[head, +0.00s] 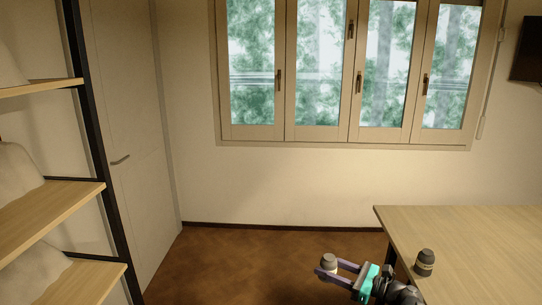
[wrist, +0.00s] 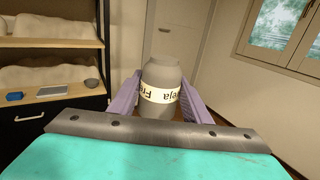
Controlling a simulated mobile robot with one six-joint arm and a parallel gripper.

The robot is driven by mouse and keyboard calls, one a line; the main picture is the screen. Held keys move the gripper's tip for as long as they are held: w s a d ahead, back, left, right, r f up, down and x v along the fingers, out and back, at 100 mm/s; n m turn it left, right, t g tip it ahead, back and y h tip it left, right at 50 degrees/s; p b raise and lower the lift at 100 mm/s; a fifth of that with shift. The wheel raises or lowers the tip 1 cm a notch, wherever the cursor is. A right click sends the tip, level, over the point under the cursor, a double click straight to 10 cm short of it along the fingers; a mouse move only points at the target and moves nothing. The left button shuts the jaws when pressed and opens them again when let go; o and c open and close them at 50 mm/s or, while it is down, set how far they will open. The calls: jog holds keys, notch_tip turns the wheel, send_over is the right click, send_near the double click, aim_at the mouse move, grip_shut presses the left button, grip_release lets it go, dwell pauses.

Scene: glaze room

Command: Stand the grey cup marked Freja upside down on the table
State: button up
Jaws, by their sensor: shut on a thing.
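A grey cup (wrist: 162,72) sits between the fingers of my gripper (wrist: 160,98) in the wrist view. The cup's opening is not visible in either view.
Shelves (head: 50,205) with pale bags stand at the left.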

jog(key=s, duration=0.1)
jog(key=s+a, duration=0.1)
jog(key=shift+s+a+r, duration=0.15)
jog(key=shift+s+a, duration=0.05)
jog(key=shift+s, duration=0.1)
jog(key=shift+d+t, duration=0.15)
jog(key=shift+t, duration=0.15)
dwell(0.4)
